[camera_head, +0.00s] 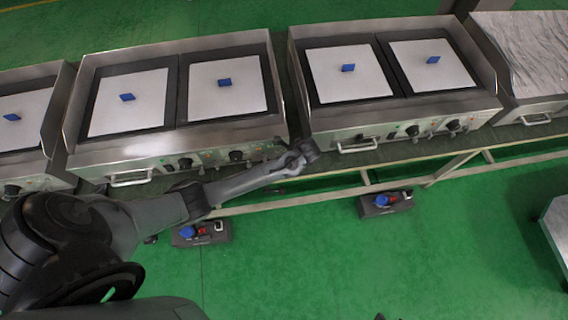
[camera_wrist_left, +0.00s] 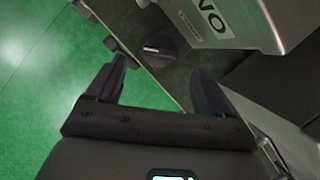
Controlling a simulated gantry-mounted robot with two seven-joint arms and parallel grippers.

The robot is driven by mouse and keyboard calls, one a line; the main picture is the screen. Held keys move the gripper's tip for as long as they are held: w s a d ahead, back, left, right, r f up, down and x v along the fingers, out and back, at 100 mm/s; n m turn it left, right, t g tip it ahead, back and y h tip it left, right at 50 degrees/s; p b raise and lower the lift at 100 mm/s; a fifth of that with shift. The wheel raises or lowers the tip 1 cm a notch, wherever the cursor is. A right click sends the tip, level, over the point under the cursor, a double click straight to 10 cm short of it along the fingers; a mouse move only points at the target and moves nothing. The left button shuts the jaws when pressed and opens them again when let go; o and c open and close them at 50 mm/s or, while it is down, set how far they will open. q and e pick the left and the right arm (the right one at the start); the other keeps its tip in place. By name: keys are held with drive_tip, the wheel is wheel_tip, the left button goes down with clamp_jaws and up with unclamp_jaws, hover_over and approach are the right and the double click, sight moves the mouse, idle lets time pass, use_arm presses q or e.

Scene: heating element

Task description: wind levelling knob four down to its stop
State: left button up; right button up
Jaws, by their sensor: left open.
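My left gripper (camera_head: 305,152) is at the front of the appliances, by the gap between the two middle griddles. In the left wrist view its two fingers (camera_wrist_left: 160,75) are spread apart with nothing held between them. Beyond them a dark block with a small white label (camera_wrist_left: 160,48) sits by the lower corner of a metal housing (camera_wrist_left: 285,25). Small dark parts (camera_wrist_left: 113,45) lie along the rail left of it. I cannot tell which of these, if any, is levelling knob four. My right gripper is not seen.
The left-middle griddle (camera_head: 180,150) and right-middle griddle (camera_head: 400,113) stand on a long bench with a pale front rail (camera_head: 340,192). The green floor in front is mostly clear.

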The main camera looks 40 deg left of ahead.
use_arm(q)
drive_tip(key=shift+b+x, duration=0.65)
drive_tip(key=shift+x, duration=2.05)
drive_tip(key=c, duration=1)
